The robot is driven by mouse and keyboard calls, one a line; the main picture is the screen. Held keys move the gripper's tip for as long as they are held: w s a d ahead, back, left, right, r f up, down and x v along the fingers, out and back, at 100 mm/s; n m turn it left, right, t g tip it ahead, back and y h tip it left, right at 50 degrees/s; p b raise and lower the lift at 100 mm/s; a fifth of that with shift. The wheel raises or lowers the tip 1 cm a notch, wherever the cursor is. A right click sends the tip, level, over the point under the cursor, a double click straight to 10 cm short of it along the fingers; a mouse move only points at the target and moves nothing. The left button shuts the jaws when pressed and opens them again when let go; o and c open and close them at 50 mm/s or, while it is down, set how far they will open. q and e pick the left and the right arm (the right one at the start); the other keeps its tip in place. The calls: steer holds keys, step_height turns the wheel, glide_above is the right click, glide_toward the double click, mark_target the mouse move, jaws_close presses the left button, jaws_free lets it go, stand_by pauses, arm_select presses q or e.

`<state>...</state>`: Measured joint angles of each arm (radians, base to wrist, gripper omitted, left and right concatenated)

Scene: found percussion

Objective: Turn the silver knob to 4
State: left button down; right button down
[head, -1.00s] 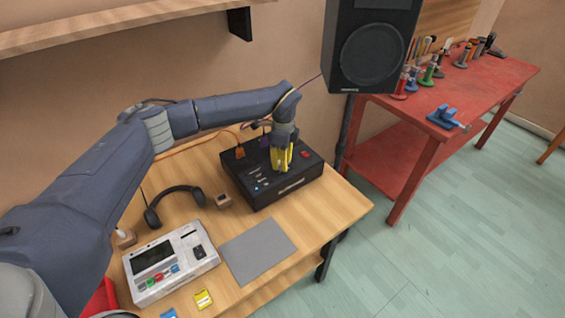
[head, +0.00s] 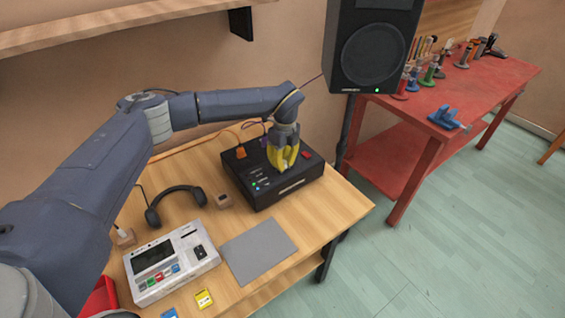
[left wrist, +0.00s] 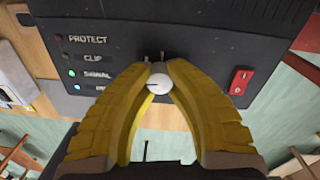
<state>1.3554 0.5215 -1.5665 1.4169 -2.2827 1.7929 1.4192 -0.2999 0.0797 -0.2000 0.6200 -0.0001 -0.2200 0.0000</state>
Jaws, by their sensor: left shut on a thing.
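The silver knob (left wrist: 159,86) is on the black box (left wrist: 130,14), and in the left wrist view it sits between my left gripper's yellow fingertips. My left gripper (left wrist: 158,75) is shut on the knob. In the head view my left gripper (head: 283,160) points down on the black box (head: 268,201), and it hides the knob there. Any number scale around the knob is mostly covered by the fingers, so I cannot read the setting. The right gripper is not in view.
The box has a red switch (left wrist: 241,80) and lights labelled PROTECT, CLIP and SIGNAL, with SIGNAL lit. Headphones (head: 173,207), a white device (head: 170,262) and a grey mat (head: 258,250) lie on the wooden table. A speaker (head: 371,48) stands behind to the right.

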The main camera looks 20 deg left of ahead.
arm_select(q)
steer(key=m, duration=0.4)
steer(key=shift+s+d, duration=0.1)
steer(key=shift+d, duration=0.2)
steer(key=m, duration=0.3)
steer(key=shift+s+m, duration=0.1)
steer(key=shift+m, duration=0.2)
steer(key=m, duration=0.4)
steer(key=shift+m, duration=0.3)
steer(key=m, duration=0.3)
steer(key=shift+s+a+f+m+t, duration=0.1)
steer(key=shift+m+t, duration=0.2)
steer(key=m, duration=0.3)
steer(key=shift+a+m, duration=0.1)
steer(key=shift+m, duration=0.2)
steer(key=m, duration=0.3)
steer(key=shift+a+m, duration=0.1)
steer(key=shift+m, duration=0.2)
steer(key=m, duration=0.4)
steer(key=shift+a, duration=0.1)
steer(key=shift+a+m, duration=0.1)
steer(key=shift+m, duration=1.4)
